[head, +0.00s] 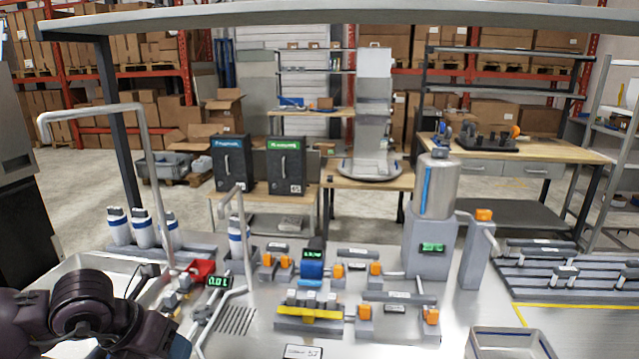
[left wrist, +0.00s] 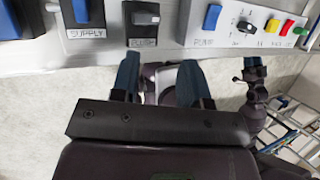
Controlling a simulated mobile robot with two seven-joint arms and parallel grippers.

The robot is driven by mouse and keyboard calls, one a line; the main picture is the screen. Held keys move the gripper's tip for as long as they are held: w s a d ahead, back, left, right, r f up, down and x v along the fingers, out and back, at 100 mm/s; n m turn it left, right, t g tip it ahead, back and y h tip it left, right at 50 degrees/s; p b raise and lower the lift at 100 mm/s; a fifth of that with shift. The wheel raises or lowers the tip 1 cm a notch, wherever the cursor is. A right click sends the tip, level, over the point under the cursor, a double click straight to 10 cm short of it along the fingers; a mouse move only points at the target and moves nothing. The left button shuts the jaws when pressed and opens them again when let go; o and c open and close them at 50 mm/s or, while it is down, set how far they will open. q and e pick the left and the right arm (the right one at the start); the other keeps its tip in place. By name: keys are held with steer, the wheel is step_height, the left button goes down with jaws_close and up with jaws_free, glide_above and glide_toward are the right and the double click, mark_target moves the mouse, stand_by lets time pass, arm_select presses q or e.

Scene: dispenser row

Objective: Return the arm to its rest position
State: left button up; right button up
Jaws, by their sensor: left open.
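My left arm comes in at the lower left of the head view, dark and low beside the sink basin's edge. In the left wrist view my left gripper (left wrist: 157,75) is open, with its two blue fingers apart and nothing seen between them. Its fingers point toward a front panel with switches labelled SUPPLY (left wrist: 82,14) and PUMP (left wrist: 211,17). A gap of floor shows between the fingertips and the panel; contact with it is not seen.
The metal bench (head: 390,335) holds a sink basin (head: 75,268), a bent pipe (head: 150,160), white bottles (head: 143,230), a green 0.0 L display (head: 219,281), orange-knobbed valves (head: 337,271) and a steel tank (head: 437,190). An empty tray (head: 510,340) sits at the front right.

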arm_select(q)
steer(key=s+d+r+n+t+h, duration=0.2)
steer(key=d+r+n+t+h, duration=0.15)
steer(key=d+h, duration=0.25)
steer(key=s+d+r+n+t+h, duration=0.2)
steer(key=d+r+h, duration=0.3)
steer(key=d+h, duration=0.2)
steer(key=w+a+n+t+y, duration=0.3)
steer(key=a+n+t+y, duration=0.8)
steer(key=n, duration=0.8)
steer(key=s+a+f+n+g+y, duration=0.3)
steer(key=a+f+n+g+y, duration=0.15)
steer(key=f+n+y, duration=0.4)
steer(key=s+d+f+n+g+h, duration=0.15)
steer(key=s+f+n+g, duration=0.25)
steer(key=s+f+g, duration=1)
steer(key=w+f+t, duration=0.4)
steer(key=f+t, duration=0.5)
steer(key=f, duration=0.2)
steer(key=shift+w+a+m+t+h, duration=0.15)
steer(key=shift+a+m+t+h, duration=0.05)
steer(key=shift+m+t+h, duration=0.1)
